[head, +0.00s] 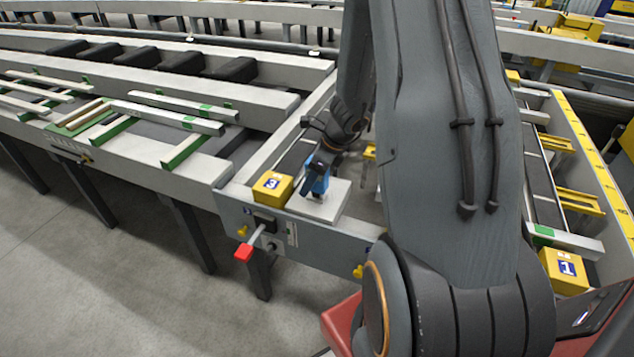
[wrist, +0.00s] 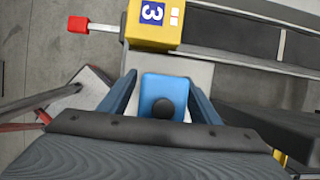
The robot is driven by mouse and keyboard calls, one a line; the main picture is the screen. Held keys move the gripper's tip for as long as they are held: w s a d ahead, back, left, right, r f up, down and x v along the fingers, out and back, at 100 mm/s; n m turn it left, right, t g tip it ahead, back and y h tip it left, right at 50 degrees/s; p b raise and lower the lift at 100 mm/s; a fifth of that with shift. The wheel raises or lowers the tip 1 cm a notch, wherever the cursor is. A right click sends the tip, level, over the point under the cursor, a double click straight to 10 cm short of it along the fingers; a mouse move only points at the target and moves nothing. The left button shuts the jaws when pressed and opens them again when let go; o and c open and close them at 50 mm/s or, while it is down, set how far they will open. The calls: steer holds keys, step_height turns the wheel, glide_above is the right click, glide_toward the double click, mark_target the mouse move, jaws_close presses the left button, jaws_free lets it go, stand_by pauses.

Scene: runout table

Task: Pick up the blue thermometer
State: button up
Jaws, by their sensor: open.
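The blue thermometer (wrist: 165,92) shows in the wrist view as a blue block with a dark round part on it. It sits between the two fingers of my gripper (wrist: 163,88), with a finger on each side. The fingers are open; narrow gaps show beside the block. In the head view the blue thermometer (head: 319,184) stands on a light grey plate (head: 333,199) at the end of the runout table. My gripper (head: 318,170) is right over it, pointing down. My arm hides part of the table to the right.
A yellow block marked 3 (head: 272,187) stands just left of the plate. A red-ended lever (head: 244,252) sticks out from the front face below it. A yellow block marked 1 (head: 565,270) is far right. Metal bars with green ends (head: 170,118) lie on the left table.

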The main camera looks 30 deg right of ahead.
steer(key=shift+c, duration=0.4)
steer(key=c, duration=1)
steer(key=shift+c, duration=0.2)
steer(key=shift+r, duration=0.1)
step_height(320, 180, up, 10)
steer(key=shift+f, duration=0.1)
